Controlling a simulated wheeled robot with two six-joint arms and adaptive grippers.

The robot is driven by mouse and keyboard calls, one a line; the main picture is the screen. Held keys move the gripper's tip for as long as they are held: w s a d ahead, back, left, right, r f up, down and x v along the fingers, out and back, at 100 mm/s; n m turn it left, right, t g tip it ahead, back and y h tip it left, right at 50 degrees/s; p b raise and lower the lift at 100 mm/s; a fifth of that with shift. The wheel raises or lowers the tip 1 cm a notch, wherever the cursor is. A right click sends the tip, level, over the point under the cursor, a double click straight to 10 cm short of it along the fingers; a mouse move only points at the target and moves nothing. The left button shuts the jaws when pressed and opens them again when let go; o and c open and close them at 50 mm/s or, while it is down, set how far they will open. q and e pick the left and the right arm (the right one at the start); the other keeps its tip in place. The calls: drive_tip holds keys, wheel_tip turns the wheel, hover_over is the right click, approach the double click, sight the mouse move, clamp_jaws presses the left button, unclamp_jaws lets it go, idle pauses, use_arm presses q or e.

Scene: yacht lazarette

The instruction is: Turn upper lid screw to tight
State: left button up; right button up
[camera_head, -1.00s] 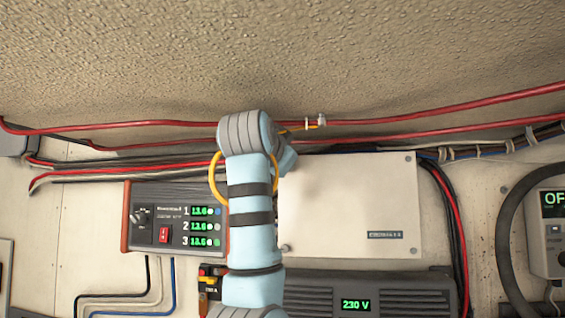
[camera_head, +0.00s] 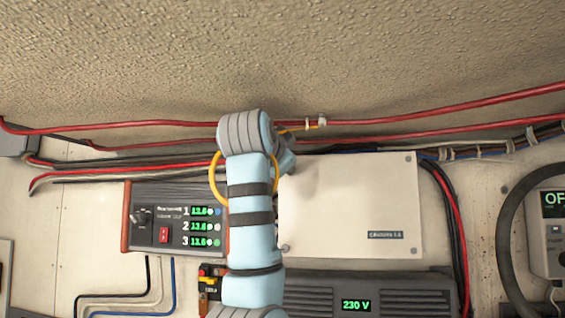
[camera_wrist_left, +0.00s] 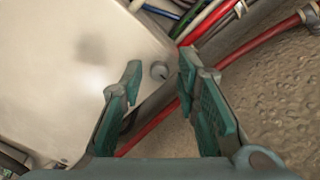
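The pale lid (camera_head: 345,210) is a flat panel on the wall, and it fills the left of the left wrist view (camera_wrist_left: 60,60). A small grey round screw (camera_wrist_left: 158,70) sits at the lid's edge in the left wrist view. My left gripper (camera_wrist_left: 160,88) is open, with one green-padded finger on each side of the screw in the picture. I see no contact, and the gap in depth cannot be judged. In the head view my arm hides the lid's upper left corner and the gripper. Other screws show at the lid's upper right (camera_head: 407,158) and lower right (camera_head: 413,250). My right gripper is not in view.
Red cables (camera_head: 450,105) run along the wall above the lid and pass close to the fingers in the left wrist view (camera_wrist_left: 250,45). A charger panel (camera_head: 150,235) is left of my arm. A 230 V unit (camera_head: 400,298) is below the lid.

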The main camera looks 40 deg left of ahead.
use_arm(q)
drive_tip(key=v, duration=1.2)
drive_tip(key=shift+a, duration=0.1)
